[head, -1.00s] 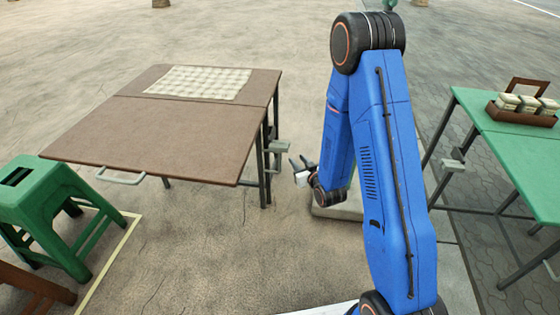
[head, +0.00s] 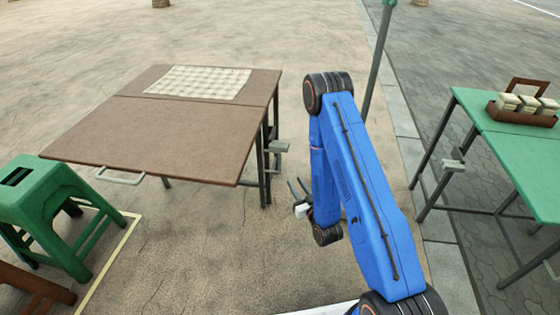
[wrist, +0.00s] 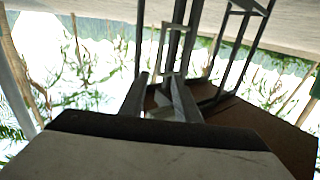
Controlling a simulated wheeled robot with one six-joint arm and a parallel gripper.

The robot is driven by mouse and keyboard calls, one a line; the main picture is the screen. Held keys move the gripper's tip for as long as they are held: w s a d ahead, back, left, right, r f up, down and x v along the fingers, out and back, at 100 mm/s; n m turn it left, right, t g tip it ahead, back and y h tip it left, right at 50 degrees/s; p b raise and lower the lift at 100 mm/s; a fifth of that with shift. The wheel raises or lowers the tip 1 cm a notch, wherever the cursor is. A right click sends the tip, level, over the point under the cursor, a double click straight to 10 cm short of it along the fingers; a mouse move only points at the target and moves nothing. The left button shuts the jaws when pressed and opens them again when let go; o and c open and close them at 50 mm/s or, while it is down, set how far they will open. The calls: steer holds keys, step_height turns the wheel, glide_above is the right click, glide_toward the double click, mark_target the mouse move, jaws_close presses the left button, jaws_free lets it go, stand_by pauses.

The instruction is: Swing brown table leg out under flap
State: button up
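The brown table (head: 180,125) stands left of my arm. Its near flap (head: 140,145) lies level with the rest of the top and has a pale handle (head: 122,178) on its near edge. Dark metal legs (head: 264,165) stand under the right side, with a grey bracket (head: 278,147) jutting out from them. My gripper (head: 298,188) is open and empty, low and just right of these legs, apart from them. The wrist view, upside down, shows the open fingers (wrist: 160,97) pointing at the legs, with the brown top (wrist: 235,120) beyond. How the leg joins the table is hidden.
A green stool (head: 45,195) stands at the left beside the flap. A green table (head: 500,150) with a brown tray of blocks (head: 522,115) stands at the right. A green-topped post (head: 378,60) rises behind my arm.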

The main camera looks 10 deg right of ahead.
glide_above(280, 171)
steer(key=shift+w, duration=0.35)
stand_by(0.4)
jaws_close()
